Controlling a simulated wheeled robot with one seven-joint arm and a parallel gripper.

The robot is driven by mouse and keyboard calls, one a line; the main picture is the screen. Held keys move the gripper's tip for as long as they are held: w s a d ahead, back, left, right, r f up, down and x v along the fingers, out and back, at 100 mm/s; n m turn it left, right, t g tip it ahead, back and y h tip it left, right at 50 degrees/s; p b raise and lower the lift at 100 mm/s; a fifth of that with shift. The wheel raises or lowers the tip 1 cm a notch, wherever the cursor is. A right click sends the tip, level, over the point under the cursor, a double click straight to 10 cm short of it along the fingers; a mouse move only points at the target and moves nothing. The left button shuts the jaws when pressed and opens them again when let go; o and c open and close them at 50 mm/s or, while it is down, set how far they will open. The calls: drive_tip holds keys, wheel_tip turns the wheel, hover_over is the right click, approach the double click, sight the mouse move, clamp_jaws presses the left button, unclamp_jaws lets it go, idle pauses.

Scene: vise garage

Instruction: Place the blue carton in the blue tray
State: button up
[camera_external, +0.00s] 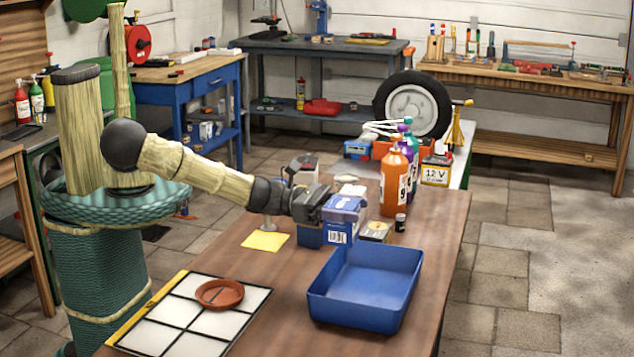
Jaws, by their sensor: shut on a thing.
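The blue carton (341,223) has a white label with a barcode on its front. My gripper (325,207) reaches in from the left and is shut on it. The carton is at the back left edge of the blue tray (362,316); I cannot tell how high above the table it is. The tray is open-topped, stands on the brown table and looks empty. The fingertips are partly hidden by the carton.
Another blue object (309,237) is just left of the carton. A terracotta saucer (219,294) lies on a white gridded panel (180,320). The table right of the tray is clear.

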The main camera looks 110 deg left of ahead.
sight(357, 234)
drive_tip(key=shift+w+a+r, duration=0.1)
drive_tip(key=shift+a+r, duration=0.15)
drive_tip(key=shift+a, duration=0.35)
drive_tip(key=shift+f, duration=3.1)
drive_tip(key=shift+f, duration=0.15)
wheel_tip(357, 234, down, 4)
drive_tip(key=shift+r, duration=0.25)
drive_tip(key=shift+d+f, duration=0.1)
drive_tip(key=shift+f, duration=0.25)
